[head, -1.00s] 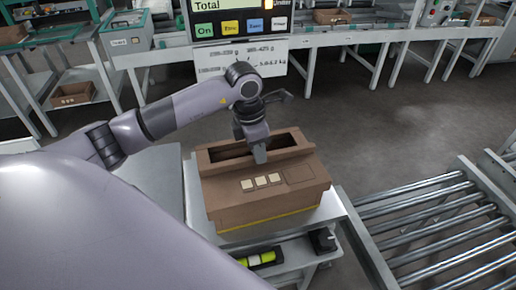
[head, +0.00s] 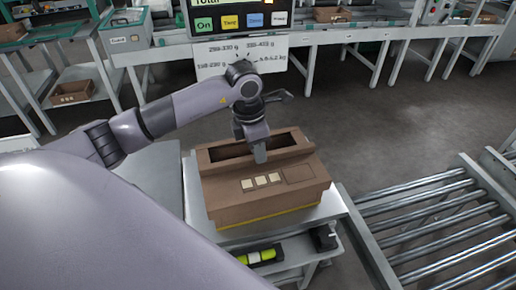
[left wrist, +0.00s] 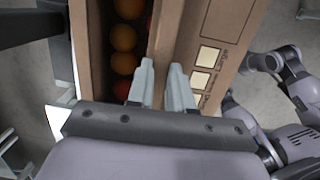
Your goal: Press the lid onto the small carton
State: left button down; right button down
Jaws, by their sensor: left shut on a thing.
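The small carton (head: 262,213) is a brown cardboard box on a light metal top. A brown lid (head: 300,174), with several pale squares and an outlined rectangle on its face, lies over its near part. A dark gap stays open along the far side. In the left wrist view, orange and red tomatoes (left wrist: 123,38) show through this gap beside the lid (left wrist: 205,30). My left gripper (head: 260,157) points down at the lid's far edge, its fingers (left wrist: 165,85) shut on that edge. The carton's far bottom is hidden. My right gripper cannot be made out.
A roller conveyor (head: 430,225) stands close on the right. A display (head: 238,18) and a printed weight sheet (head: 240,60) are behind the carton. A yellow-green object (head: 262,256) lies on a lower shelf. Grey floor is clear at the back right.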

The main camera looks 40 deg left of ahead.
pick_arm(q)
jog(key=shift+f+b, duration=0.35)
jog(key=shift+f, duration=0.15)
jog(key=c, duration=0.9)
grip_release()
jog(key=shift+c, duration=0.2)
jog(key=c, duration=0.3)
jog(key=shift+r+p, duration=2.85)
jog(key=shift+r, duration=1.2)
